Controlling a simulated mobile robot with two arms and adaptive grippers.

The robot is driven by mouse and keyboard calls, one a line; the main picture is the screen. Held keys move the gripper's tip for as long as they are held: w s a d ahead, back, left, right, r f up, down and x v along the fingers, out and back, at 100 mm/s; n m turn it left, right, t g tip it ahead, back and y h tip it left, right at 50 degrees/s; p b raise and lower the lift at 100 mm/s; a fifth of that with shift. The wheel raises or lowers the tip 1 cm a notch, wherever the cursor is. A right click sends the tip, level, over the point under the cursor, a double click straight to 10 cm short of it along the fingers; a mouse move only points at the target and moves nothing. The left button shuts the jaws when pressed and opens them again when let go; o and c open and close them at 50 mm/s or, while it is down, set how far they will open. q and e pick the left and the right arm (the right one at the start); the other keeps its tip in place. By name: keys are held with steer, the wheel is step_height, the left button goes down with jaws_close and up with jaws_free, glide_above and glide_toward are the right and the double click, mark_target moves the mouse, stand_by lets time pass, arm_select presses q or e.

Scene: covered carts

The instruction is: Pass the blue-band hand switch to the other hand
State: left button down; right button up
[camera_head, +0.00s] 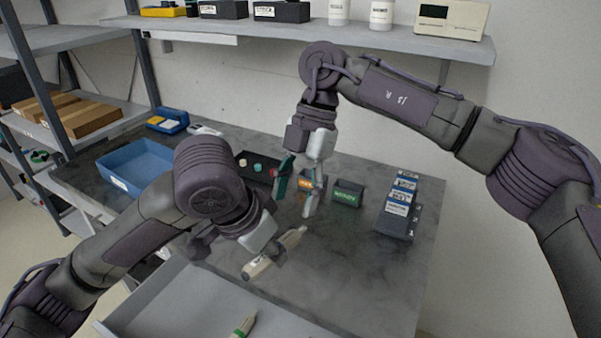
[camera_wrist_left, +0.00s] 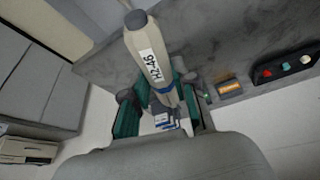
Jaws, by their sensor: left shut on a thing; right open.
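The blue-band hand switch (camera_head: 259,267) is a beige stick held above the front of the dark bench. In the left wrist view the hand switch (camera_wrist_left: 147,50) shows a white label and a blue band close to the fingers. My left gripper (camera_head: 268,246) is shut on its middle, and both ends stick out. My left gripper's fingers also show in the wrist view (camera_wrist_left: 160,102). My right gripper (camera_head: 298,190) is open and empty, pointing down above the bench, behind the switch and apart from it.
An open grey drawer (camera_head: 190,310) in front holds a green-banded hand switch (camera_head: 244,327). On the bench are a blue bin (camera_head: 118,172), a green-labelled block (camera_head: 347,194), an orange-labelled block (camera_head: 306,182) and a dark rack with blue labels (camera_head: 396,214). The front right bench is clear.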

mark_target(285, 235)
steer(key=x, duration=0.7)
steer(key=shift+s+a+f, duration=0.1)
steer(key=shift+f, duration=0.1)
steer(key=shift+c, duration=0.2)
arm_select(q)
steer(key=shift+s+d, duration=0.1)
arm_select(e)
jaws_close()
arm_select(q)
steer(key=c, duration=0.9)
jaws_free()
steer(key=shift+o, duration=0.4)
steer(key=shift+r, duration=0.1)
